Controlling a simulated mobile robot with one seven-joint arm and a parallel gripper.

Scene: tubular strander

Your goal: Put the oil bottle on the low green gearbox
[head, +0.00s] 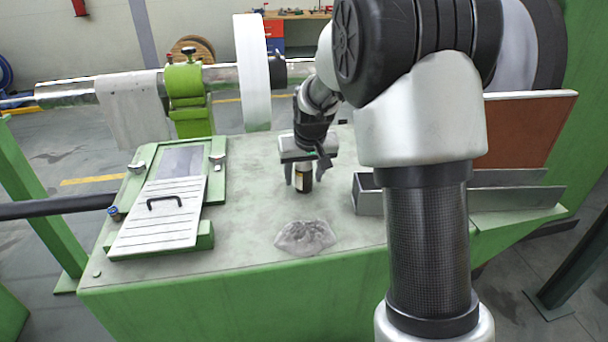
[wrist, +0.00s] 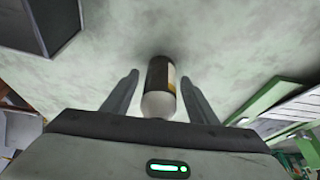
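The oil bottle (head: 303,180) is small and dark with a pale label. It stands upright on the worn grey-green top of a wide green housing (head: 235,225). In the wrist view the bottle (wrist: 161,78) shows its white cap towards me. My gripper (head: 304,178) points down over the bottle, with one finger on each side. In the wrist view my gripper (wrist: 159,92) is open, with a gap between each finger and the bottle. I cannot tell which green part is the low gearbox.
A crumpled grey rag (head: 305,238) lies in front of the bottle. A grey metal tray (head: 369,196) stands to the right. A slatted cover with a black handle (head: 164,203) is on the left. A green clamp (head: 186,95) holds a shaft behind. The top between is clear.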

